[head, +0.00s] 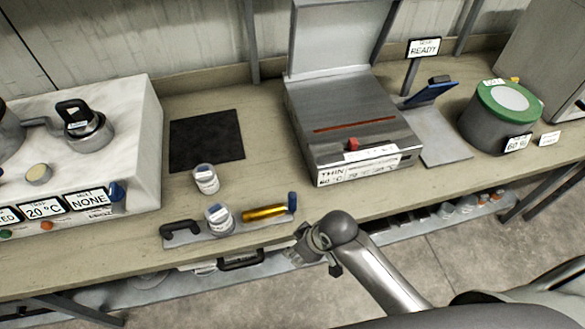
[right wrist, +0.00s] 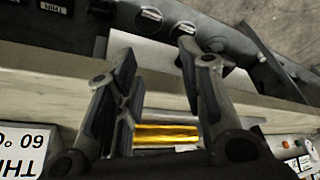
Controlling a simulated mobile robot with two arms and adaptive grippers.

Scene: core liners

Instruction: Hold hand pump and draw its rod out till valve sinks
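The hand pump has a gold barrel (head: 265,212) with a blue upright handle (head: 292,202) at its right end. It lies near the bench's front edge on a grey plate (head: 195,241) with a black grip (head: 181,229) at the left. My right gripper (head: 308,243) is just in front of the bench edge, below and right of the blue handle. In the right wrist view my right gripper (right wrist: 157,58) has its fingers apart with nothing between the tips; the gold barrel (right wrist: 166,134) shows beyond them. I cannot make out a valve. My left gripper is not in view.
A black mat (head: 206,140), a metal press-like box (head: 350,130), a white hotplate unit (head: 130,130) and a green-topped drum (head: 500,110) fill the bench. A lower shelf (head: 380,230) holds small items.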

